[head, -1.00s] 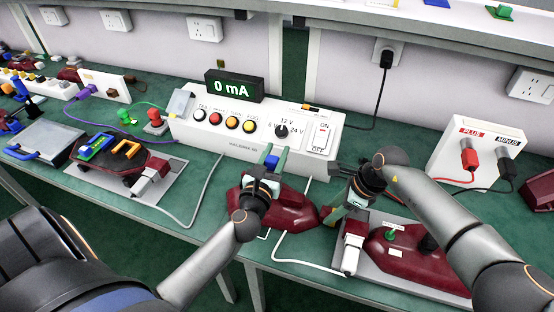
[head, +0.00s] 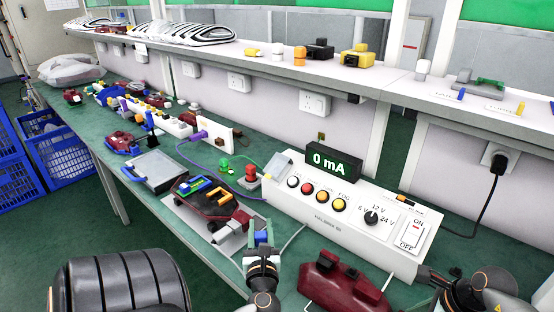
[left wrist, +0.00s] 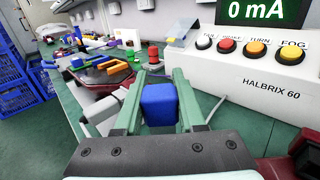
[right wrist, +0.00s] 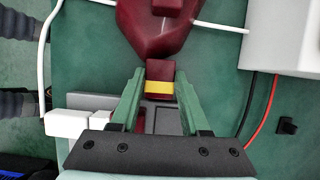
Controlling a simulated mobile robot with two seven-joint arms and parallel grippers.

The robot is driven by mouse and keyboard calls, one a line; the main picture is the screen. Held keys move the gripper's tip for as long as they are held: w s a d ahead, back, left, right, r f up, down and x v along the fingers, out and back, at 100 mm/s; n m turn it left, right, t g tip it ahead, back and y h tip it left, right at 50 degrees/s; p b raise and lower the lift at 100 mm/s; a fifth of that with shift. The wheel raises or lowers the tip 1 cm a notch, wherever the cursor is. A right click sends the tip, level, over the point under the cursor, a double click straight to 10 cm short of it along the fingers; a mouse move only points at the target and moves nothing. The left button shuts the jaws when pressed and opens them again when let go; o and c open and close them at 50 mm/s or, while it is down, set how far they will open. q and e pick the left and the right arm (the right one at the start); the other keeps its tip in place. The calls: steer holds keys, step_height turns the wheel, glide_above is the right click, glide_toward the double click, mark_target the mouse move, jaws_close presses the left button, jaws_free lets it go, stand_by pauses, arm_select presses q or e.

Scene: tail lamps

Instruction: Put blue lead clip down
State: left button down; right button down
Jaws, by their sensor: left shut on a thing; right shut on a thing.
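The blue lead clip (left wrist: 159,103) is a small blue block between the fingers of my left gripper (left wrist: 158,80). In the head view the left gripper (head: 260,236) holds it over the bench's front part, left of a dark red lamp (head: 345,285). My right gripper (right wrist: 158,90) is shut on a dark red piece with a yellow band (right wrist: 159,86), at the near end of a dark red lamp body (right wrist: 150,28). The right gripper's fingertips are hard to make out at the lower right of the head view.
The white tester (head: 335,215) with its 0 mA display (head: 334,163) stands behind both grippers. A plate (head: 190,229) carrying another lamp with blue, green and orange clips lies to the left. A grey case (head: 157,170) is beyond it. Green bench shows near the left gripper.

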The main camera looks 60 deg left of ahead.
arm_select(q)
step_height(320, 180, down, 7)
steer(key=shift+f, duration=0.2)
stand_by(0.4)
steer(key=shift+f, duration=0.15)
steer(key=c, duration=0.5)
jaws_free()
steer(key=v, duration=1.2)
arm_select(e)
steer(key=shift+c, duration=1.5)
jaws_free()
